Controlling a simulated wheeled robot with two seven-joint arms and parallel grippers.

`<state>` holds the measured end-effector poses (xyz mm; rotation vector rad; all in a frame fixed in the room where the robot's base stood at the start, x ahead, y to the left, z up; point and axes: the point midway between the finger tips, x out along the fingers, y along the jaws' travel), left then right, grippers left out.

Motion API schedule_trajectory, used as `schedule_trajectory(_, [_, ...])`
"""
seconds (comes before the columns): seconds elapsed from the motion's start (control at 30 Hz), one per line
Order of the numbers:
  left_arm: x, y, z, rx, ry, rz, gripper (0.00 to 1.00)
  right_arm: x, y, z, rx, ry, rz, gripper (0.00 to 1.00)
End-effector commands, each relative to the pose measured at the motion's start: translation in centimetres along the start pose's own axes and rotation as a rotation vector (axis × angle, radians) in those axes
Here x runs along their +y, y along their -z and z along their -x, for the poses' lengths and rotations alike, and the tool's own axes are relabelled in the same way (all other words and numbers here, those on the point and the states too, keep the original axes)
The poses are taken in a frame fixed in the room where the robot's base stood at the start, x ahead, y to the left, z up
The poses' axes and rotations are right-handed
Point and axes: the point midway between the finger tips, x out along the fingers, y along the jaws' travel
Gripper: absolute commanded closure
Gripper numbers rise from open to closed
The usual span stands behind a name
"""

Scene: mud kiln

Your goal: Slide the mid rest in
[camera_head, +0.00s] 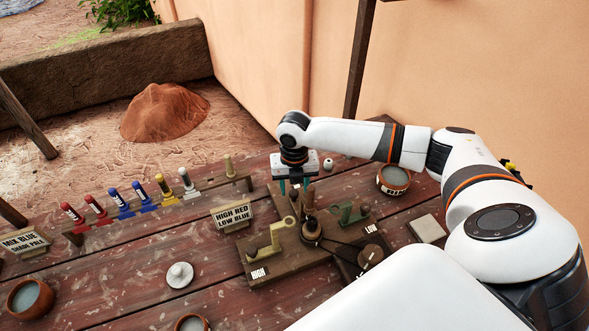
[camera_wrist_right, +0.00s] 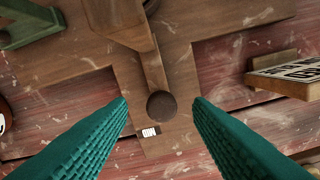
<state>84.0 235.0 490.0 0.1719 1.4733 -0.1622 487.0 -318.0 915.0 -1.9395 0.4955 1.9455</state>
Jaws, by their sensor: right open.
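My right gripper (camera_head: 295,186) is open above the far arm of the cross-shaped wooden base (camera_head: 287,241). In the right wrist view, its teal fingers (camera_wrist_right: 160,105) stand apart on either side of a brown wooden piece (camera_wrist_right: 150,65) with a dark round end, which I take for the mid rest. Nothing is gripped. A small label (camera_wrist_right: 150,131) lies beside that end, too small to read surely. In the head view, brown upright parts (camera_head: 309,200) stand by the hub, partly crowded by the gripper. My left gripper is not in view.
A yellow-green rest (camera_head: 268,245) stands by the HIGH label (camera_head: 259,273); a green rest (camera_head: 350,213) stands at the right. The sign (camera_head: 233,215) is close left of the base. A bowl (camera_head: 393,180) and a rack of coloured markers (camera_head: 123,203) stand farther off.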

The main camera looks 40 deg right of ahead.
Motion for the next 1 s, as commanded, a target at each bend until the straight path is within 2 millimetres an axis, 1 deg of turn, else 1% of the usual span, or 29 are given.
schedule_trajectory(0.03, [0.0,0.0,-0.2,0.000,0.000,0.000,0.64,0.0,0.1,1.0,0.006,0.003,0.001,0.54])
schedule_trajectory(0.3, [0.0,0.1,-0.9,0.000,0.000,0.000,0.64,0.0,0.0,6.8,0.004,0.003,0.000,0.54])
schedule_trajectory(0.4, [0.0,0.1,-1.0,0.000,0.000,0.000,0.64,0.0,0.0,8.4,0.004,0.002,0.000,0.54])
schedule_trajectory(0.5, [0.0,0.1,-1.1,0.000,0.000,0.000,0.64,0.0,-0.1,9.4,0.001,0.001,0.001,0.54])
schedule_trajectory(0.67, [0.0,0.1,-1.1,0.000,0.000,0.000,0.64,0.1,-0.1,10.2,0.001,0.001,0.001,0.54])
schedule_trajectory(1.0, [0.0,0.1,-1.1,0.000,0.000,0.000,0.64,0.1,-0.1,10.2,0.000,0.000,0.001,0.54])
